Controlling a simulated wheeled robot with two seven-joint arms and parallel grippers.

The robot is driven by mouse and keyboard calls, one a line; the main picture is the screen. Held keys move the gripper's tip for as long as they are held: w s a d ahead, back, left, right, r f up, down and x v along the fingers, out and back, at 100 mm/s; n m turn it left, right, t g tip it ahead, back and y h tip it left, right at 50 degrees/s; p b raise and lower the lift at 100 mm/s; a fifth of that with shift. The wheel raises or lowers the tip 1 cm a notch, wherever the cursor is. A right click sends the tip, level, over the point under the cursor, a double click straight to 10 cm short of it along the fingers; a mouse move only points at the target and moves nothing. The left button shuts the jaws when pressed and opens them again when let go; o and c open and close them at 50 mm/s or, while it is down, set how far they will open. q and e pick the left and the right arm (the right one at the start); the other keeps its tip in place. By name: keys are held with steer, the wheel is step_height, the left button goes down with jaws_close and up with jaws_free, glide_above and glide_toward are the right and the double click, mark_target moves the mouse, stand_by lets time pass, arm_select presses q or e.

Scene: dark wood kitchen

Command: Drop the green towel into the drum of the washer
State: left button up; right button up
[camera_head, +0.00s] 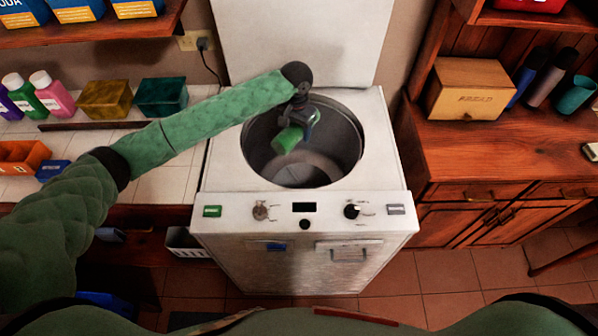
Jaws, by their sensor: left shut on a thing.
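The white top-loading washer (225,165) stands in the middle with its lid (300,40) raised against the wall. Its round drum (343,140) is open at the top. My left arm reaches in from the left, and my left gripper (298,127) points down over the drum opening. It is shut on the green towel (286,140), a small bright green bundle at or within the mouth of the drum. The exact height of the towel against the rim is hard to tell. The fingertips are partly hidden by the wrist and the towel. My right gripper is not in view.
A tiled counter on the left holds bottles (53,95), a yellow box (104,98), a green box (161,97) and an orange bin (22,157). A wooden cabinet on the right carries a bread box (472,88). The raised lid bounds the drum at the back.

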arm_select(q)
steer(key=shift+f, duration=0.1)
stand_by(0.3)
steer(key=o, duration=1.2)
steer(key=shift+c, duration=0.2)
